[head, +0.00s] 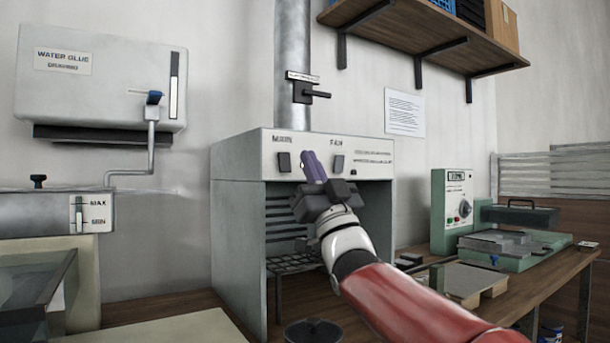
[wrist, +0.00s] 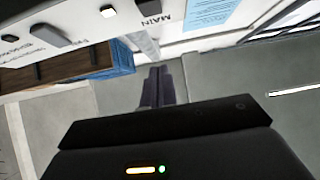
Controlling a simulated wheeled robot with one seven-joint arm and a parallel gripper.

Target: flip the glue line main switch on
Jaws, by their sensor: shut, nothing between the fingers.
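The main switch (head: 284,162) is a dark rocker under the label "MAIN" on the pale front panel of a hood. It also shows in the wrist view (wrist: 108,11), near the upside-down "MAIN" label at the top edge. Which way the main switch is tipped I cannot tell.
The hood's open bay (head: 290,215) with a wire rack lies below the panel. A duct with a black lever (head: 308,93) rises above it. A water glue tank (head: 100,80) hangs at left. A green press (head: 520,235) stands on the right bench. A shelf (head: 410,25) overhangs.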

